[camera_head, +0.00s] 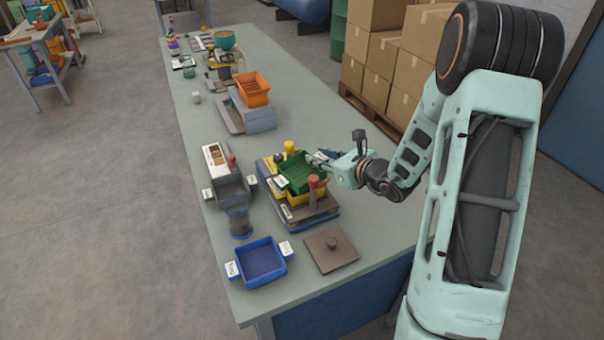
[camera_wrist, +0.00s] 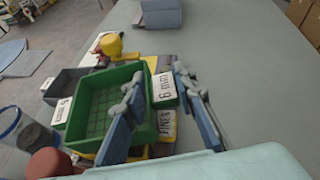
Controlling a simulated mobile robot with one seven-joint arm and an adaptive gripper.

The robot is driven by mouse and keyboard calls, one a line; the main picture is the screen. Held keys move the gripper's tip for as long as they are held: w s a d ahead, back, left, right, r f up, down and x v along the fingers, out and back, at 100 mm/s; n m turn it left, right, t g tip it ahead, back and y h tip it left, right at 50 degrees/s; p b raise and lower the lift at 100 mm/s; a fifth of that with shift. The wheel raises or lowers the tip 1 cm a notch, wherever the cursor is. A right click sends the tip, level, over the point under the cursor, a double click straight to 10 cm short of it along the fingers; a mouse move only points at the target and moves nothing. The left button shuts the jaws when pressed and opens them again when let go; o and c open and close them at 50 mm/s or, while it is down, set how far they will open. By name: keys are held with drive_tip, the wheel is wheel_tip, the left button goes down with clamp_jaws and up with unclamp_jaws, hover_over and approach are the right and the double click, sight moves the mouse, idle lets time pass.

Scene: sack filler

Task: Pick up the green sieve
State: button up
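The green sieve (camera_head: 298,176) is a square tray with a mesh floor, sitting on top of a yellow tray (camera_head: 302,198) in a stack on the bench. In the wrist view the green sieve (camera_wrist: 90,100) has a white "6 mm" label (camera_wrist: 162,88) on its right side. My gripper (camera_head: 322,160) is at the sieve's right side. In the wrist view my gripper (camera_wrist: 158,80) is open, one finger over the sieve's inside and the other outside past the label. The right wall is between them. Whether either finger touches it cannot be told.
A red-topped post (camera_head: 313,182) stands at the stack's near corner, and a yellow knob (camera_head: 289,147) behind it. A grey hopper (camera_head: 232,187) is left, a blue tray (camera_head: 261,262) and a flat lid (camera_head: 330,249) nearer. An orange tray (camera_head: 253,89) sits farther back. The bench right of the stack is clear.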

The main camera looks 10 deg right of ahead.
clamp_jaws()
